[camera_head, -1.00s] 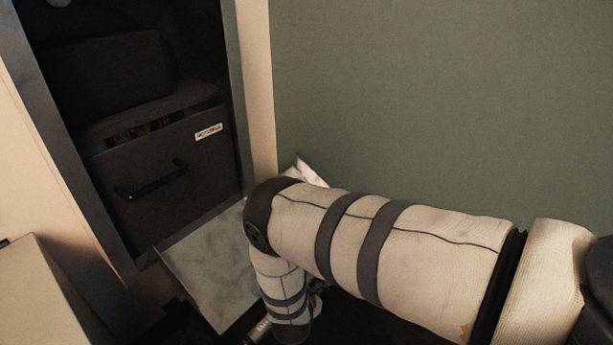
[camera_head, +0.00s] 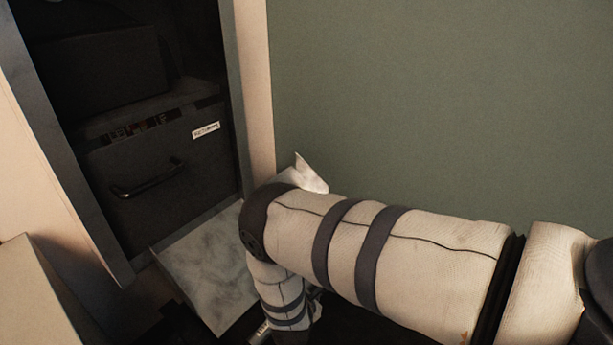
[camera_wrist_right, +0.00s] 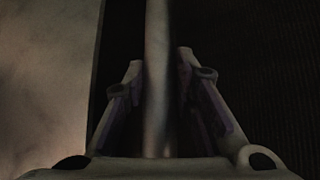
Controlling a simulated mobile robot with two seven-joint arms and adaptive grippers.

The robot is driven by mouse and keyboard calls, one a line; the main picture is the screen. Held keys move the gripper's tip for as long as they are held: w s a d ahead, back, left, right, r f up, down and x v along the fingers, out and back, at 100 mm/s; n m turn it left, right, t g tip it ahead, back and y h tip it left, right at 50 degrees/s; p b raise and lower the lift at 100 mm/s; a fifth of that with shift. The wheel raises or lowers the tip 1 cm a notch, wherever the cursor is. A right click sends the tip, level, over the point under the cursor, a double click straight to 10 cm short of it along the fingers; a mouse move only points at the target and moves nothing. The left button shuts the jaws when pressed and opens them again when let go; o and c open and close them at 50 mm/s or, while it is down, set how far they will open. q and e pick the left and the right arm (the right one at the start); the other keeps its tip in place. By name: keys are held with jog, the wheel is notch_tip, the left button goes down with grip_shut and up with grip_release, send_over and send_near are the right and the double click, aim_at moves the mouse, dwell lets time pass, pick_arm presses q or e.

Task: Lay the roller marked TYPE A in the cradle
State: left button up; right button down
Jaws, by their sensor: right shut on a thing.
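In the right wrist view a long, pale, smooth roller (camera_wrist_right: 157,40) runs up the picture between the fingers. My right gripper (camera_wrist_right: 158,85) is shut on it. No TYPE A marking is readable on the part that shows. In the head view my bent right arm hides most of this gripper, and only a small pale piece (camera_head: 261,333) shows below the wrist at the bottom edge. I cannot make out the cradle in either view. My left gripper is not in view.
A dark cabinet (camera_head: 232,90) at the left holds a drawer (camera_head: 205,165) with a bar handle and a small white label. A marbled pale surface (camera_head: 205,275) lies below it. A plain green wall (camera_head: 440,100) fills the right. A pale box-like corner (camera_head: 30,300) stands at lower left.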

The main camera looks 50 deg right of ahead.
jog(key=c, duration=1.2)
grip_release()
